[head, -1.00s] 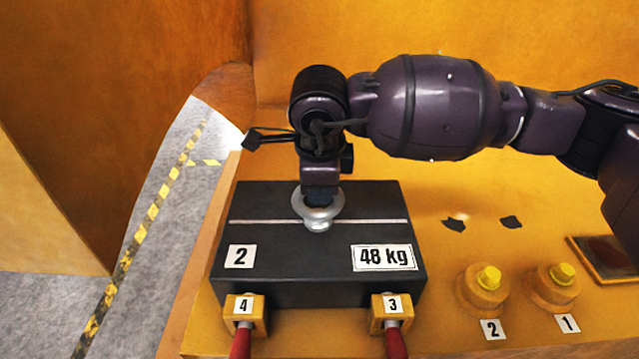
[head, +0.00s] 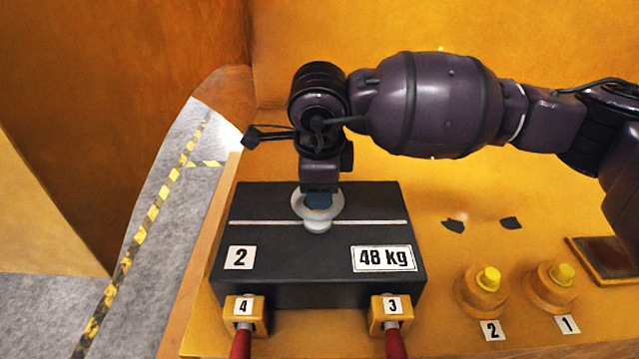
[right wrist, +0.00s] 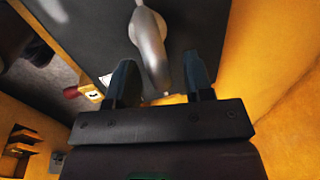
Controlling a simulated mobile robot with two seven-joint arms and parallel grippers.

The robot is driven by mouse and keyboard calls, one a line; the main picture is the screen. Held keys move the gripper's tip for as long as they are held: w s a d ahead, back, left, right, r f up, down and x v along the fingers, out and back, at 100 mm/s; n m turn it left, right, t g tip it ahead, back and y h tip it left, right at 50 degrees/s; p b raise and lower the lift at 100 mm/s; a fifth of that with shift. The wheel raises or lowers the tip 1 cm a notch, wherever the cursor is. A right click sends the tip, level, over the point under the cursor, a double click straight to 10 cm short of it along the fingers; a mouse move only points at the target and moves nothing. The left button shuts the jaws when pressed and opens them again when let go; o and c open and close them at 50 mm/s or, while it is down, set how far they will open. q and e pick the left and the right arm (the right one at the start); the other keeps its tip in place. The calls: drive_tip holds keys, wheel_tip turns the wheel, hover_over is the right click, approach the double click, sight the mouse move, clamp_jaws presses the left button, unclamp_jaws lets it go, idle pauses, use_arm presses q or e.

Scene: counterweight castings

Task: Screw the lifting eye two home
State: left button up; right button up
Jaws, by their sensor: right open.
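The lifting eye (head: 317,222), a pale grey ring, stands on top of the black casting (head: 290,265), which carries a "2" label and a "48 kg" plate. My right gripper (head: 320,196) points down at the eye from above and hides part of the ring. In the right wrist view the gripper (right wrist: 160,80) is open, with its two dark fingers apart and the eye's ring (right wrist: 148,40) reaching between them. Clear gaps show beside the ring there. The eye's thread and seat are hidden. My left gripper is not in view.
Two yellow-capped round holders, labelled 2 (head: 483,292) and 1 (head: 551,288), stand right of the casting. Yellow clamps 4 (head: 243,312) and 3 (head: 390,312) with red handles sit at its front edge. Two small dark pieces (head: 453,226) lie on the orange bench.

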wheel_tip(320, 180, up, 10)
drive_tip(key=s, duration=0.2)
idle(0.5)
